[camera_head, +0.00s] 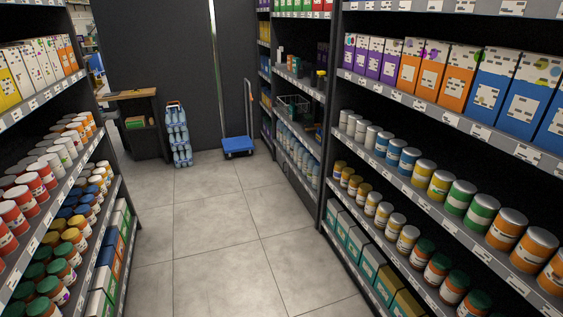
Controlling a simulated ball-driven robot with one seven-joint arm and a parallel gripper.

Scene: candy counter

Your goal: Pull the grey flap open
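Dark grey tall panels stand at the far end of the aisle, a left one (158,55) and a right one (232,70). A thin bright vertical strip (214,60) runs between them. I cannot tell whether either panel is the grey flap, and no handle is clear on them. No other grey flap can be made out. My gripper is not in view.
Shelves with jars and boxes line the left (75,172) and right (420,190). A blue platform trolley (238,146), a stack of bottle packs (178,138) and a dark wooden stand (135,96) are before the panels. The tiled floor (210,225) between is clear.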

